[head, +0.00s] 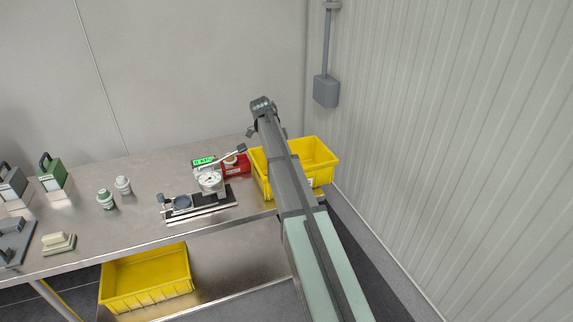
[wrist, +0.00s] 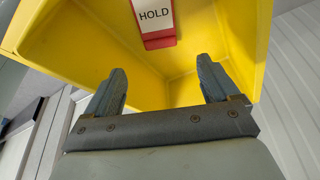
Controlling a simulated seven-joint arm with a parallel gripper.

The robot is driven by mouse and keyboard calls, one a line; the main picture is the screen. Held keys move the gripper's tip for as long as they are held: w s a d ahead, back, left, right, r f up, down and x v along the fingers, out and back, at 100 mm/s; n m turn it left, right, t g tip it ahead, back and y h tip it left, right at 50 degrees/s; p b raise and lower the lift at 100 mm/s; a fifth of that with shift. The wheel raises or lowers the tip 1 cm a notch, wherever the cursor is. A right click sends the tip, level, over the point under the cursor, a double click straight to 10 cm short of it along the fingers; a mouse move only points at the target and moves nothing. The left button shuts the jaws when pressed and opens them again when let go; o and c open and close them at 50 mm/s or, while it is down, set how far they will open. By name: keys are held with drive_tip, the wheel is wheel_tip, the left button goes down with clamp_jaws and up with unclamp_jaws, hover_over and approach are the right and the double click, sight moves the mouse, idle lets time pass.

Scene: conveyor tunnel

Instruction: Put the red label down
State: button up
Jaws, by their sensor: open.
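The red label (wrist: 160,40), with a white face reading HOLD, lies against the inside of the yellow bin (wrist: 90,38) in the wrist view. The top of the label is cut off by the frame edge, and I cannot tell whether it rests on the bin's floor or wall. My gripper (wrist: 162,74) is open and empty, its two fingers apart, with the label beyond the fingertips and not touching them. In the head view the yellow bin (head: 320,153) stands at the table's right end, partly hidden by my arm; the label is not visible there.
A small red bin (head: 236,168) and a dial gauge stand (head: 209,180) are left of the yellow bin. Another yellow bin (head: 148,279) is below the table. A ribbed wall (head: 430,130) rises at the right.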

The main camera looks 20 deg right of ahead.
drive_tip(key=shift+v, duration=1.2)
